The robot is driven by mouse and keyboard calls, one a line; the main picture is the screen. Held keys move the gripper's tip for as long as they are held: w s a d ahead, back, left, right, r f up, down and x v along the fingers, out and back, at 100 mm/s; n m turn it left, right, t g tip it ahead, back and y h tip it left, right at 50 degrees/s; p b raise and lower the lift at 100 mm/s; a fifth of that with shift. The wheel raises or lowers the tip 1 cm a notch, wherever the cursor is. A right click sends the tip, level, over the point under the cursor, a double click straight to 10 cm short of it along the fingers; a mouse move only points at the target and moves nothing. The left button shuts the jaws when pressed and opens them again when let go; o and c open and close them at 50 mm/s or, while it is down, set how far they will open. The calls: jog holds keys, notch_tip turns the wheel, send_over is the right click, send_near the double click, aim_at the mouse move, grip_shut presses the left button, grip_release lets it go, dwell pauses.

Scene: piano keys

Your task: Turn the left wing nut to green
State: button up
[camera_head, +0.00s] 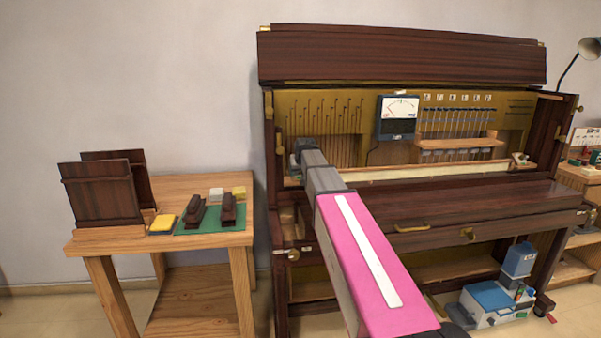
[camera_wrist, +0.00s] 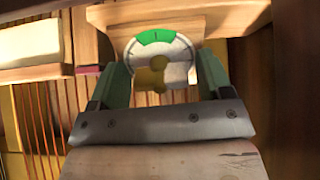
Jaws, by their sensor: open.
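The left wing nut (camera_wrist: 151,77) is a brass-coloured piece on a round pale dial (camera_wrist: 180,51) in the wrist view. The dial has a green sector (camera_wrist: 155,36) at its top. My gripper (camera_wrist: 157,81) is open, with one greenish finger on each side of the dial and the wing nut between them. I cannot tell whether either finger touches the nut. In the head view my arm reaches to the left end of the piano, and my gripper (camera_head: 299,152) is small there; the left nut is hidden behind it.
The open upright piano (camera_head: 400,55) carries a meter (camera_head: 398,117) in its middle. Another small fitting (camera_head: 520,159) sits at its right end. A wooden side table (camera_head: 170,188) with dark panels stands at the left.

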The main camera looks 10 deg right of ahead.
jog(key=shift+s+r, duration=0.35)
jog(key=shift+r, duration=0.05)
dwell(0.4)
jog(key=c, duration=0.7)
